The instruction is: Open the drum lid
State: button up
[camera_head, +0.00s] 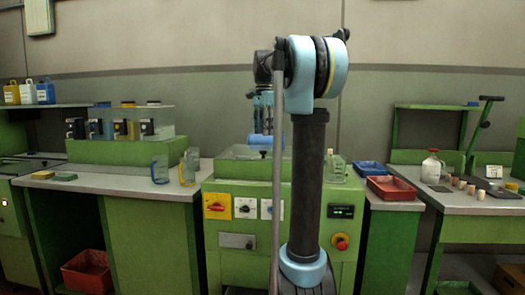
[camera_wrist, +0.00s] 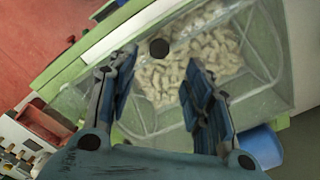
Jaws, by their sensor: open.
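The drum lid (camera_wrist: 262,92) is a clear panel on the green machine, with many pale corks (camera_wrist: 190,65) showing through it. A round black knob (camera_wrist: 159,48) sits on the lid. In the wrist view my gripper (camera_wrist: 160,58) is open, its two blue-black fingers pointing toward the lid with the knob between their tips. I cannot tell how far above the knob they are. In the head view my gripper (camera_head: 262,112) is partly hidden behind my arm, above the machine top, and the lid (camera_head: 235,153) shows only edge-on. The lid looks closed.
The machine front (camera_head: 228,208) has switches and a red stop button (camera_head: 341,241). A blue cylinder (camera_wrist: 262,147) lies beside the lid. Glass jugs (camera_head: 160,169) stand on the left bench. Blue and red trays (camera_head: 393,189) and a bench with several corks (camera_head: 470,189) are right.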

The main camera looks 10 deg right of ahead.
notch_tip(320, 180, down, 8)
jog(key=shift+f, duration=0.15)
dwell(0.4)
grip_shut()
